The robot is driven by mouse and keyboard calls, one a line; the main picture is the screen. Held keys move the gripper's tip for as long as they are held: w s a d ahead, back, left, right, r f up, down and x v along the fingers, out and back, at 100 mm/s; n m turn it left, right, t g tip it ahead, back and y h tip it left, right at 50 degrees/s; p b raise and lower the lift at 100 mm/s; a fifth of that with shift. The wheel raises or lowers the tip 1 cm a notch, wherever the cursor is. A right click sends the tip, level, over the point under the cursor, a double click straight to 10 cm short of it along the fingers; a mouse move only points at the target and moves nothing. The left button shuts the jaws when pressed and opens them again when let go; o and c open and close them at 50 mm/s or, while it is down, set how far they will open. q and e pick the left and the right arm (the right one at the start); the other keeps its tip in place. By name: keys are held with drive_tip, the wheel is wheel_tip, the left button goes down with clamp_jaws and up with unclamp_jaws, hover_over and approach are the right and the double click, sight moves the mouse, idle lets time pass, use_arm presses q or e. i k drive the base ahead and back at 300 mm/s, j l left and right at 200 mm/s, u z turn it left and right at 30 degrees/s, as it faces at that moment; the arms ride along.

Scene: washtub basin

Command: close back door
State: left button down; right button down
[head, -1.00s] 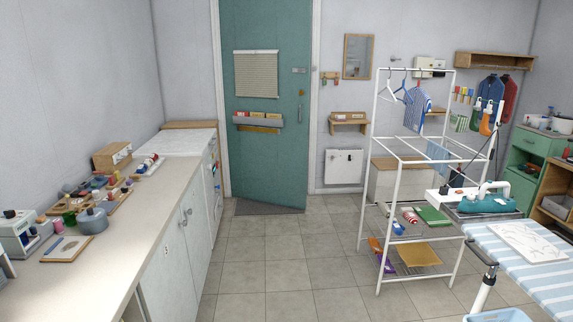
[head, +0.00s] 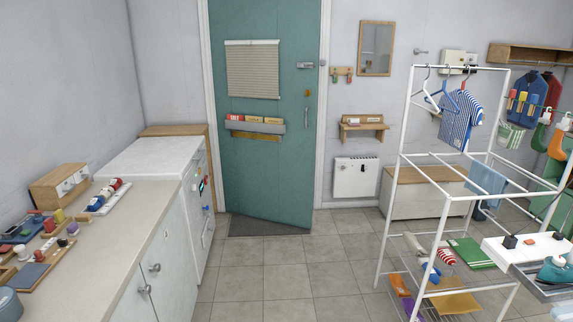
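The back door (head: 262,165) is a tall teal door at the back of the room in the head view. It carries a beige blind (head: 253,70), a grey letter rack (head: 255,125) and a metal handle (head: 307,113) on its right side. Its lower right edge stands slightly out from the frame over a dark mat (head: 266,227), so it looks a little ajar. A latch (head: 305,65) shows near its upper right edge. Neither of my grippers is in the head view.
A counter with small items (head: 95,240) and a white appliance (head: 160,160) line the left. A white drying rack (head: 405,170) with hanging clothes stands on the right. The tiled floor (head: 290,270) between them is clear up to the door.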

sight(271, 181)
drive_tip(key=i, duration=3.45)
